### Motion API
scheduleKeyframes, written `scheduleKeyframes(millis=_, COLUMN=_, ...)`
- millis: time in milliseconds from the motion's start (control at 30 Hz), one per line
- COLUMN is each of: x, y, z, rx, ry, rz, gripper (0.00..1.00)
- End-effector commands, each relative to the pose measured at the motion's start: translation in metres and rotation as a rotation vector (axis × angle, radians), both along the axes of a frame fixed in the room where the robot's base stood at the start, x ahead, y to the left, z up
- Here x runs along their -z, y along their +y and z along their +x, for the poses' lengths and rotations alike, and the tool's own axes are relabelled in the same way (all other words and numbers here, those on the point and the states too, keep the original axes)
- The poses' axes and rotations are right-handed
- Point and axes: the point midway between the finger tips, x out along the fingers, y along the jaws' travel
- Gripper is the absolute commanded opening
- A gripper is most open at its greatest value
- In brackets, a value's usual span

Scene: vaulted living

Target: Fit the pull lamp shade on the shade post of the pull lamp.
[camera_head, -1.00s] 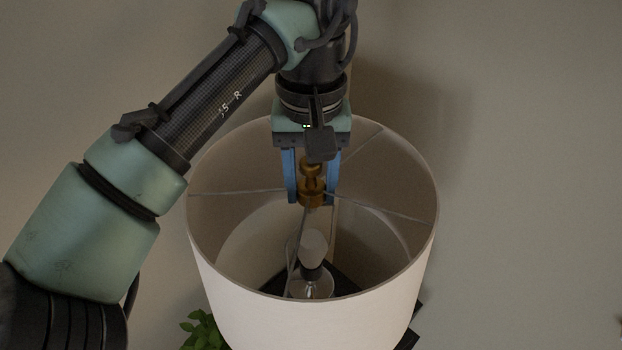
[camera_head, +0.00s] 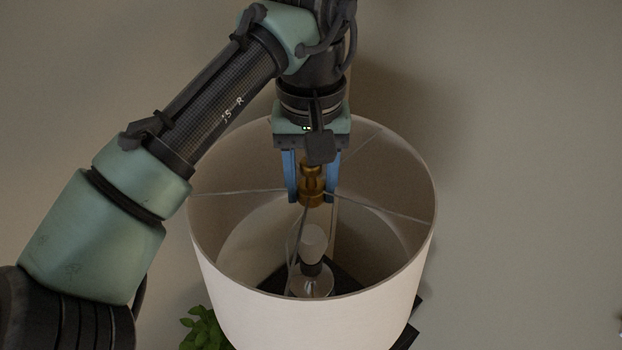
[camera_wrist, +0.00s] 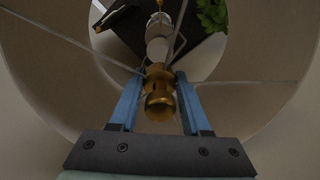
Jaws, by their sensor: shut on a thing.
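The pull lamp shade (camera_head: 312,318) is a large white drum with thin spokes meeting at a brass hub (camera_head: 312,188). My gripper (camera_head: 312,192) is shut on this brass hub at the shade's middle, with a blue finger on each side, and holds the shade up. The wrist view also shows the hub (camera_wrist: 160,100) between the fingers. In the wrist view the bulb (camera_wrist: 158,48) lies just beyond the hub. I cannot make out the post's tip clearly.
A dark surface (camera_wrist: 185,62) lies under the lamp. A green plant (camera_head: 204,328) stands at the shade's lower left, and its leaves show in the wrist view (camera_wrist: 212,14). A plain wall (camera_head: 530,150) fills the background. A dark pen-like thing (camera_wrist: 112,17) lies at upper left in the wrist view.

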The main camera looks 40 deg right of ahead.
Motion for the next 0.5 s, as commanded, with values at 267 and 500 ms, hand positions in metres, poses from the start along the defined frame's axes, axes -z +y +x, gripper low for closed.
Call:
scheduleKeyframes(millis=267, x=0.0037, y=-0.0001, z=0.0, rx=0.0, ry=-0.001, rz=0.0, gripper=0.0)
scheduleKeyframes(millis=500, x=0.0037, y=-0.0001, z=0.0002, rx=0.0, ry=-0.001, rz=0.0, gripper=0.58)
